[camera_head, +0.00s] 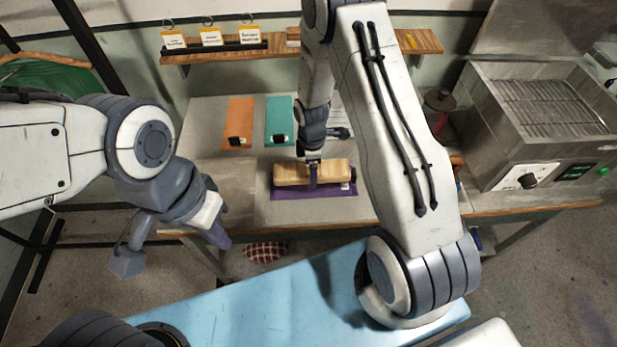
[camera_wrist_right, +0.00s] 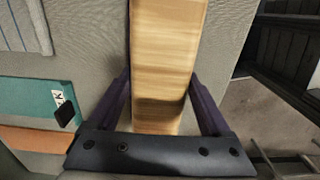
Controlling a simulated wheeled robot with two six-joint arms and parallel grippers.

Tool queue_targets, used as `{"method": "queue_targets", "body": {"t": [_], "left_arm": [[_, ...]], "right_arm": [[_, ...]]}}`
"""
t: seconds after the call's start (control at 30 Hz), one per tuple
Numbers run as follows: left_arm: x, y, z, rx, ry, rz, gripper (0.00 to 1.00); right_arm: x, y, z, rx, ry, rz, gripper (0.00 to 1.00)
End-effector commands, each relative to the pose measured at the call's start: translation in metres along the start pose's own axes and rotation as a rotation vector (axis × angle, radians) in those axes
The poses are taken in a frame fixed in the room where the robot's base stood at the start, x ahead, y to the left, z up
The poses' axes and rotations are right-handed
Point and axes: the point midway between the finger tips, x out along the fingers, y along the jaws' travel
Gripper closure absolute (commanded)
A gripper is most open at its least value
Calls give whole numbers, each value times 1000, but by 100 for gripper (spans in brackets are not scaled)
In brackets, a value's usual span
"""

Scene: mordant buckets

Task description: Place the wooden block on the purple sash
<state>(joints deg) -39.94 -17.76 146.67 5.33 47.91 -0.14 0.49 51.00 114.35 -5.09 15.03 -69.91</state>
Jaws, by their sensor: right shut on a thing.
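The wooden block (camera_head: 336,170) is a long pale bar lying level across the purple sash (camera_head: 290,191) on the table in the head view. The sash shows along the block's front edge; I cannot tell whether the block touches it or is just above. My right gripper (camera_head: 313,178) is shut on the block from above, near its middle. In the right wrist view the block (camera_wrist_right: 168,60) stands between the two dark purple fingers (camera_wrist_right: 160,100). My left gripper (camera_head: 172,250) is open and empty, left of the table's front edge, with its fingers apart.
An orange cloth (camera_head: 239,115) and a teal cloth (camera_head: 279,112) with dark tags lie behind left on the table. A shelf (camera_head: 225,55) with tag cards hangs behind. A metal basin unit (camera_head: 540,110) stands right. My right arm hides the table's right part.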

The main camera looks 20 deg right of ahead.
Motion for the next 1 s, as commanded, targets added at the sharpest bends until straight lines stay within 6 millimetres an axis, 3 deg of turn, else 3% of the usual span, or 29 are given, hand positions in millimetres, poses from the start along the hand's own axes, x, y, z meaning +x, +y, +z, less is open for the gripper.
{"method": "queue_targets", "body": {"t": [0.2, 0.63, 0.67, 0.7, 1.0], "left_arm": [[30, -2, 2, -4, 0, 0, 100], [32, -2, 2, -5, 0, 0, 100], [32, -2, 2, -5, 0, 0, 100], [31, -2, 2, -5, 0, 0, 100], [29, -2, 2, -5, 0, 0, 100]], "right_arm": [[35, 0, 6, 9, 0, 0, 100], [39, 0, 5, 8, 0, 0, 100], [40, 0, 5, 8, 0, -1, 14], [39, 0, 5, 8, 0, 0, 0], [35, 0, 5, 7, 0, 0, 0]]}}
